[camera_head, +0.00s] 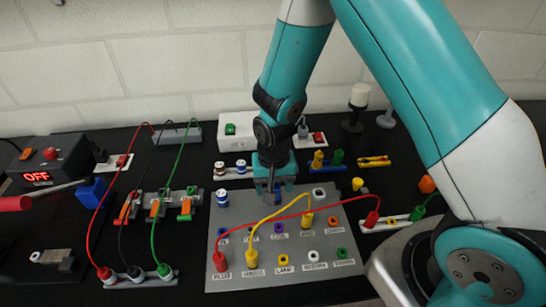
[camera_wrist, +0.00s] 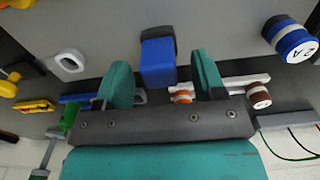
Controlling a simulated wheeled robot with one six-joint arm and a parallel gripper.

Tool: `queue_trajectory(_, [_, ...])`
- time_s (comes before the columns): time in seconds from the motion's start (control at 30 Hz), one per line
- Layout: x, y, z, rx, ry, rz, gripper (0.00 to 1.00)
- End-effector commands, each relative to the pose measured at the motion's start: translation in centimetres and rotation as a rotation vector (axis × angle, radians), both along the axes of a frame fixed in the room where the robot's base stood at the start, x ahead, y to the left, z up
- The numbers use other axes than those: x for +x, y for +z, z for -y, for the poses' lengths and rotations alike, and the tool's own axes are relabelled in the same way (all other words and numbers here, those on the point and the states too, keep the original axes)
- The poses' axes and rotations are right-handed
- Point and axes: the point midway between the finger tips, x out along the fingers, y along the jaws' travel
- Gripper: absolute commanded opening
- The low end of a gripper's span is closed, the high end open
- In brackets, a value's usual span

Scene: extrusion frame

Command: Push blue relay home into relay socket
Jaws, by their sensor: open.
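The blue relay (camera_wrist: 158,64) is a blue block in the wrist view, between my open fingers with gaps at both sides. A dark part (camera_wrist: 160,32), which looks like the relay socket, shows at its far end on the grey panel; how deep the relay sits in it I cannot tell. My gripper (camera_wrist: 164,78) has teal fingers, spread apart and not touching the relay. In the head view my gripper (camera_head: 271,186) points down over the back edge of the grey panel (camera_head: 214,282) and largely hides the relay and socket.
A yellow cable (camera_head: 262,222) and a red cable (camera_head: 340,203) arch over the panel close in front of my gripper. A blue-and-white cylinder (camera_head: 222,197) stands on the panel to the left. Several clamps and plugs (camera_head: 186,204) stand further left.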

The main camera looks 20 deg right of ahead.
Motion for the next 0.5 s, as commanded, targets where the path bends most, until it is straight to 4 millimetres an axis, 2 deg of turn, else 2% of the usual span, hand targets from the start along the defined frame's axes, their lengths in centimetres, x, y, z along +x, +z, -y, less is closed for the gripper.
queue_trajectory(0.5, [0.1, 12.1, 0.0, 0.002, 0.000, 0.006, 0.63])
